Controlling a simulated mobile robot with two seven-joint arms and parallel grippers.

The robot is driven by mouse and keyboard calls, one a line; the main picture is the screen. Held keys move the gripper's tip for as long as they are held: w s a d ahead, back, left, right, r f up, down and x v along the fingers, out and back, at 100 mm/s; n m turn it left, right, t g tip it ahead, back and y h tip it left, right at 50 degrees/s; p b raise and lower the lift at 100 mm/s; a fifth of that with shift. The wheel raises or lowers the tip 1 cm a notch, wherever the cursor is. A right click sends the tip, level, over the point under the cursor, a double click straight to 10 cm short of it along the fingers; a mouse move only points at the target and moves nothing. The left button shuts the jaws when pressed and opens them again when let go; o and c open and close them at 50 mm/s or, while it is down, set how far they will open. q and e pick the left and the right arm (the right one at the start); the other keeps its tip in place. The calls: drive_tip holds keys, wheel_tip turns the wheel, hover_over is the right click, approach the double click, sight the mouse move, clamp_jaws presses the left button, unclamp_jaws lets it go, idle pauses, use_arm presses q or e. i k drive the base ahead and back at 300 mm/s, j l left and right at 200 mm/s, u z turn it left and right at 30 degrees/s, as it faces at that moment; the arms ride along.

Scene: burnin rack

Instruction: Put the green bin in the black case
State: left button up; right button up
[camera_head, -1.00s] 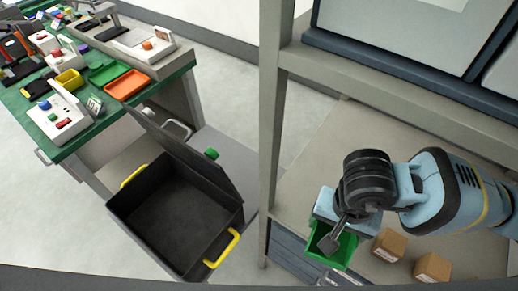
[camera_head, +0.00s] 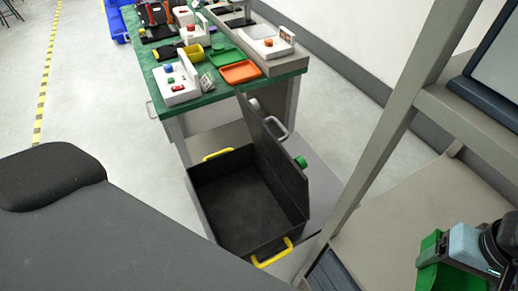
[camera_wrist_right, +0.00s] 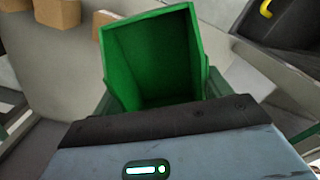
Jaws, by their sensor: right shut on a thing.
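The green bin (camera_head: 440,278) is in my right gripper (camera_head: 462,247) at the lower right of the head view, in front of the shelf rack. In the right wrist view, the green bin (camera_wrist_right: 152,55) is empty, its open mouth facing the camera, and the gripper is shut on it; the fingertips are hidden. The black case (camera_head: 245,203) stands open and empty at the middle of the head view, left of the bin and well apart from it. Its lid is raised on the right side. A corner of the black case (camera_wrist_right: 285,30) shows at the upper right of the wrist view. My left gripper is out of view.
A shelf rack with a grey post (camera_head: 385,140) stands between the case and my right gripper. A green-topped workbench (camera_head: 203,98) with trays and devices stands behind the case. Cardboard boxes (camera_wrist_right: 60,12) show in the wrist view. The floor left of the case is clear.

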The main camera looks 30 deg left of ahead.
sight(244, 212)
drive_tip(key=k+j, duration=0.1)
drive_tip(key=j, duration=0.5)
drive_tip(key=k+j, duration=0.1)
drive_tip(key=j, duration=0.5)
drive_tip(key=k+j, duration=0.1)
drive_tip(key=j, duration=0.5)
drive_tip(key=i+j, duration=0.1)
drive_tip(key=i, duration=0.1)
